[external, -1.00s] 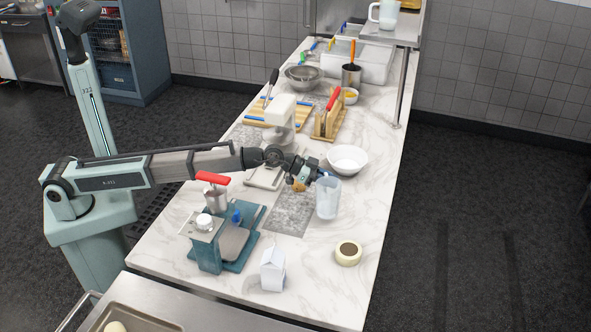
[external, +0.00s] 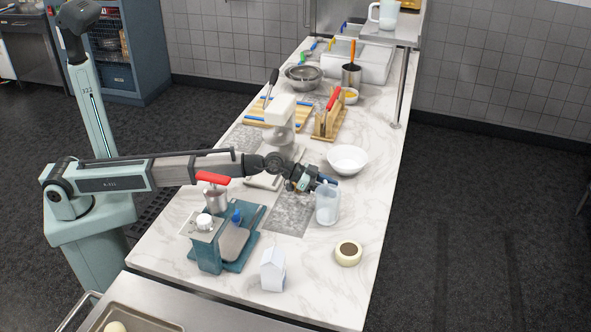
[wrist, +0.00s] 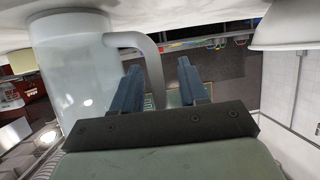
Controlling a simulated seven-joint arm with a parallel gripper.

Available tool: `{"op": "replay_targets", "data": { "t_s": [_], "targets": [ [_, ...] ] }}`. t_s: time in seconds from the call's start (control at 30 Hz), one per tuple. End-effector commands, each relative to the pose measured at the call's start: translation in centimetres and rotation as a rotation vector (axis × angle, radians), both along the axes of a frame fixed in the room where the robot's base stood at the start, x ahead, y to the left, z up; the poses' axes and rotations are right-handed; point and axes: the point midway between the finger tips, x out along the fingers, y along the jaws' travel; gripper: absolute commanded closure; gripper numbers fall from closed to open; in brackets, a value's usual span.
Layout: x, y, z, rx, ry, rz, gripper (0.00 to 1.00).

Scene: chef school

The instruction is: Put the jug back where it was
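The translucent jug (external: 327,205) stands upright on the marble counter, at its right side, in the external view. My gripper (external: 322,184) is just behind and left of it, close to its upper part. In the wrist view, which looks upside down, the jug (wrist: 75,70) fills the left side with its base against the counter. Its handle (wrist: 152,62) curves down to the space between my two fingers. My gripper (wrist: 160,85) is open, with a clear gap between the fingertips. Whether a finger touches the handle cannot be told.
A white bowl (external: 348,159) stands behind the jug. A round cream container (external: 348,252) and a white carton (external: 272,268) are in front. A teal scale-like device (external: 228,238) stands left. Another jug (external: 385,14) is on the raised shelf. The counter right of the jug is clear.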

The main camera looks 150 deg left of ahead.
Motion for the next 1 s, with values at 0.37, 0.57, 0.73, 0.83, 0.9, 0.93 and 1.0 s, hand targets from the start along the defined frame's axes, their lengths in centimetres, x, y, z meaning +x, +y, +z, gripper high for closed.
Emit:
{"op": "replay_targets", "data": {
  "t_s": [0.37, 0.57, 0.73, 0.83, 0.9, 0.93, 1.0],
  "targets": [
    [-0.2, -0.3, 0.4, 0.0, 0.0, 0.0, 0.57],
    [-1.5, -2.0, 1.2, 0.001, 0.0, 0.001, 0.57],
    [-3.1, -4.2, 2.3, 0.001, -0.001, 0.0, 0.57],
    [-4.2, -5.7, 3.0, 0.001, 0.0, 0.001, 0.57],
    [-4.9, -6.7, 3.6, 0.001, -0.001, 0.0, 0.57],
    [-5.2, -7.0, 3.7, 0.001, -0.001, 0.0, 0.57],
    [-5.8, -7.8, 4.1, 0.001, 0.0, 0.001, 0.57]
  ]
}}
